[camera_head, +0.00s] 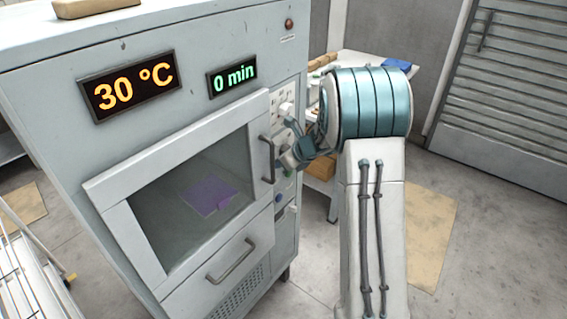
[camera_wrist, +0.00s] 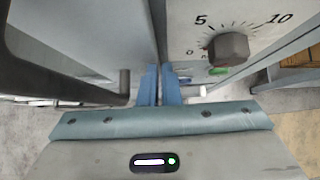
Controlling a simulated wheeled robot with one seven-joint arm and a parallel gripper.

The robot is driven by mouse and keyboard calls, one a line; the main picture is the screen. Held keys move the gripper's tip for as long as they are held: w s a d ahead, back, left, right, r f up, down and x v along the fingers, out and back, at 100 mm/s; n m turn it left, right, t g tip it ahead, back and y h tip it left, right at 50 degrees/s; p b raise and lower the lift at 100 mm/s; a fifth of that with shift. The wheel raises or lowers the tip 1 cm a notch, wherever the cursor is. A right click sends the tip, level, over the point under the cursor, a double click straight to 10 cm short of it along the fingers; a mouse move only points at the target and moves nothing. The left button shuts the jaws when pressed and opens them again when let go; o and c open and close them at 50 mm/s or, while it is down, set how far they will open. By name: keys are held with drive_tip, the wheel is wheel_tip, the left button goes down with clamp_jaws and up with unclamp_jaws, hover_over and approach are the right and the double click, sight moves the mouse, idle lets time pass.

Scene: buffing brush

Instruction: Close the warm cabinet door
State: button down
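The warm cabinet (camera_head: 60,140) fills the left of the head view. Its windowed door (camera_head: 180,146) lies at or close to the cabinet front; I cannot tell whether it is fully flush. A purple item (camera_head: 209,197) shows behind the window. The dark door handle (camera_head: 267,159) is on the door's right side and also looms at the left in the wrist view (camera_wrist: 60,84). My gripper (camera_wrist: 160,84) is just right of the handle, by the door's edge and the control panel. Its blue fingers are close together with nothing visible between them. Contact with the door is unclear.
A dial (camera_wrist: 228,48) on the control panel is close to the right of my fingers. A drawer handle (camera_head: 232,261) sticks out below the door. A table with a blue item (camera_head: 397,64) stands behind my arm. A rack (camera_head: 30,270) stands at the lower left.

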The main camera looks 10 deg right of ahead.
drive_tip(key=s+d+r+m+t+h+b, duration=0.1)
drive_tip(key=s+d+r+m+t+h, duration=0.35)
drive_tip(key=r+m, duration=0.6)
drive_tip(key=s+d+r+m+t+h+b, duration=0.15)
drive_tip(key=s+d+r+m+h, duration=0.4)
drive_tip(key=m, duration=0.75)
drive_tip(key=s+a+f+m+g+y, duration=0.1)
drive_tip(key=s+a+f+m+g, duration=0.1)
drive_tip(key=s+m, duration=0.5)
drive_tip(key=s+a+f+m+g+y, duration=0.1)
drive_tip(key=s+a+f+m+g, duration=0.2)
drive_tip(key=s+m, duration=0.4)
drive_tip(key=s+a+f+m+g+y, duration=0.2)
drive_tip(key=s+a+m+g, duration=0.2)
drive_tip(key=s+m, duration=0.3)
drive_tip(key=s, duration=0.5)
drive_tip(key=shift+s+f, duration=0.15)
